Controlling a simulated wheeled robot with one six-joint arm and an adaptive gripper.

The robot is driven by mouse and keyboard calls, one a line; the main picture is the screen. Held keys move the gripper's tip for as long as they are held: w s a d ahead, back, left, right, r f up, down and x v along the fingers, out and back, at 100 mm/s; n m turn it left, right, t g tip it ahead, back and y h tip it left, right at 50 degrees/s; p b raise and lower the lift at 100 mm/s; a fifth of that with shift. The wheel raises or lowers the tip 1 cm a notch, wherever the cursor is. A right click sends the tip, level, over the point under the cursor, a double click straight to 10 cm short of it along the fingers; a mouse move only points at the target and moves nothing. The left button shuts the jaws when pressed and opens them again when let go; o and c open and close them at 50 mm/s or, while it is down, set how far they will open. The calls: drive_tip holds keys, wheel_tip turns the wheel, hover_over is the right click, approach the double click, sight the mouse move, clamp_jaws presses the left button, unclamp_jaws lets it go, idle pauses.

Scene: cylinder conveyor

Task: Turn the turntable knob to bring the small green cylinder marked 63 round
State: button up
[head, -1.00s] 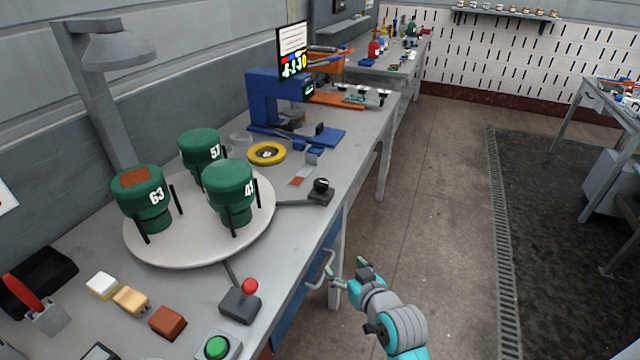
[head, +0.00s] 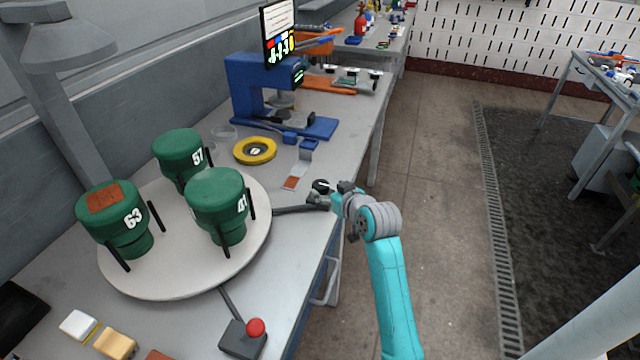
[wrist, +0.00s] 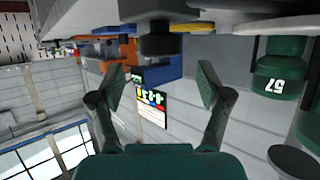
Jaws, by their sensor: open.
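The green cylinder marked 63 (head: 115,225), with a brown patch on top, stands at the left of the round pale turntable (head: 190,272). The cylinders marked 57 (head: 177,155) and one whose number is partly turned away (head: 216,195) stand behind and right of it. The black turntable knob (head: 321,185) sits on a grey arm at the turntable's right. My gripper (head: 322,199) is at the knob in the head view, partly overlapping it. In the wrist view the knob (wrist: 161,38) shows between and beyond my open fingers (wrist: 161,85); I cannot tell whether they touch it.
A yellow ring (head: 255,150) and a blue press-like machine (head: 250,90) stand behind the turntable. Small blocks (head: 78,325) lie at the front left. The floor right of the bench is open.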

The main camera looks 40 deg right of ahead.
sight(322, 185)
drive_tip(key=x, duration=0.6)
drive_tip(key=shift+s, duration=0.1)
drive_tip(key=c, duration=1.2)
drive_tip(key=shift+o, duration=0.2)
